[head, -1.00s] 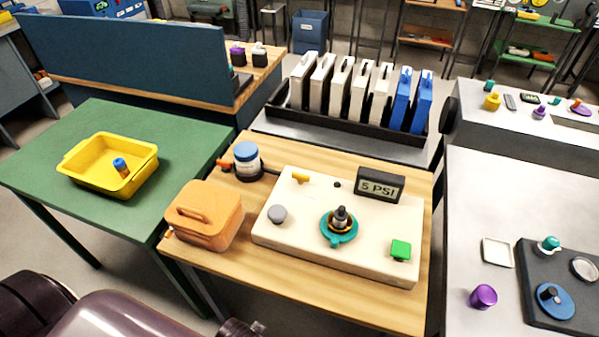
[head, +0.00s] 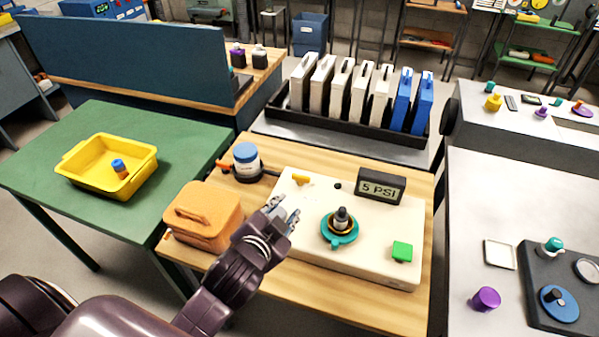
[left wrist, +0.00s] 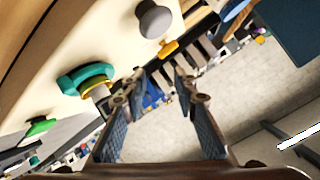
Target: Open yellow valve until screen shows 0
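The yellow valve (head: 301,179) is a small lever at the back left of a cream panel (head: 330,258). It also shows in the left wrist view (left wrist: 168,48), beyond a grey knob (left wrist: 155,18). The screen (head: 380,186) at the panel's back right reads "5 PSI". My left gripper (head: 285,212) is over the panel's left part, in front of the yellow valve and apart from it. In the left wrist view its fingers (left wrist: 160,90) are spread with nothing between them. It hides the grey knob in the head view. My right gripper is not in view.
On the panel are a teal fitting with a black knob (head: 341,222) and a green button (head: 402,252). An orange box (head: 203,215) stands left of the panel. A blue-lidded jar (head: 247,163) with an orange-ended pipe is behind it. Bare wood lies along the table's front.

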